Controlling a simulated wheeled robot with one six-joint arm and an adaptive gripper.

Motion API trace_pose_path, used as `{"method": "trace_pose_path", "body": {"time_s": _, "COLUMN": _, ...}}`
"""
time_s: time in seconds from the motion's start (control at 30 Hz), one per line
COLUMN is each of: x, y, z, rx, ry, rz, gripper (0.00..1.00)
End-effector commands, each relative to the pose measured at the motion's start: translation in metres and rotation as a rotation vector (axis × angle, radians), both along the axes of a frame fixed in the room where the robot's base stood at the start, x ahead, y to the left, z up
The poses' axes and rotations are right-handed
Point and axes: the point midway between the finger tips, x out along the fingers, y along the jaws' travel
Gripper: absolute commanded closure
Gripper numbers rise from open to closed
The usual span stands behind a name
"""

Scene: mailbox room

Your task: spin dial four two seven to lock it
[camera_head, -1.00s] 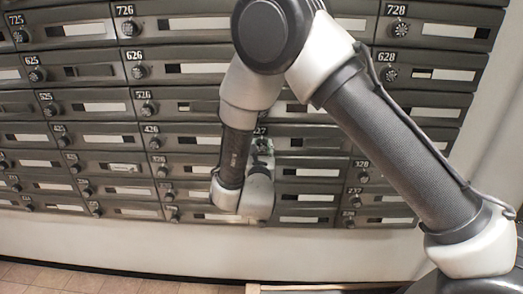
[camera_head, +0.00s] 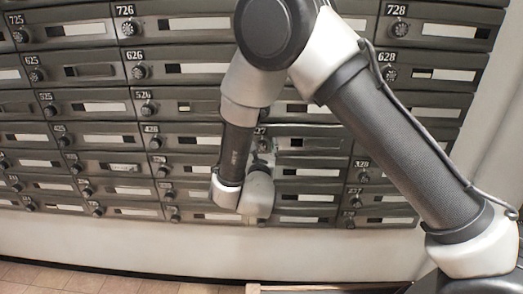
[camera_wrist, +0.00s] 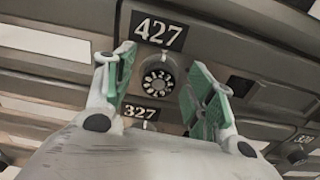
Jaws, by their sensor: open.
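In the wrist view, the dial (camera_wrist: 158,78) is a round dark knob with pale markings, set below the 427 plate (camera_wrist: 160,31). My gripper (camera_wrist: 162,84) is open in front of it. One green-padded finger is to the left of the dial and the other to the right, with visible gaps between the pads and the dial. In the head view, my gripper (camera_head: 262,155) is at the mailbox wall, and my arm hides much of it. The 427 plate is partly hidden there, with only its last digits showing.
The 327 plate (camera_wrist: 139,112) is just below the dial, partly behind my wrist. Neighbouring dials stick out, such as the one at 328 (camera_wrist: 297,157) and the 426 dial (camera_head: 155,143). The mailbox wall is densely filled with metal doors. Tiled floor (camera_head: 100,281) lies below.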

Motion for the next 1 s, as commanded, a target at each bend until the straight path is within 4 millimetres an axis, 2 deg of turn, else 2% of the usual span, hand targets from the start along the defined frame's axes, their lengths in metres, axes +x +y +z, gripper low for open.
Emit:
{"method": "trace_pose_path", "body": {"time_s": 0.3, "x": 0.0, "y": 0.0, "z": 0.063, "rx": 0.006, "ry": -0.003, "rz": 0.0, "gripper": 0.45}}
{"method": "trace_pose_path", "body": {"time_s": 0.43, "x": 0.0, "y": 0.0, "z": 0.082, "rx": 0.004, "ry": -0.002, "rz": -0.001, "gripper": 0.45}}
{"method": "trace_pose_path", "body": {"time_s": 0.6, "x": 0.0, "y": 0.0, "z": 0.093, "rx": 0.001, "ry": 0.0, "rz": 0.0, "gripper": 0.45}}
{"method": "trace_pose_path", "body": {"time_s": 1.0, "x": 0.0, "y": 0.0, "z": 0.093, "rx": 0.001, "ry": 0.0, "rz": 0.0, "gripper": 0.45}}
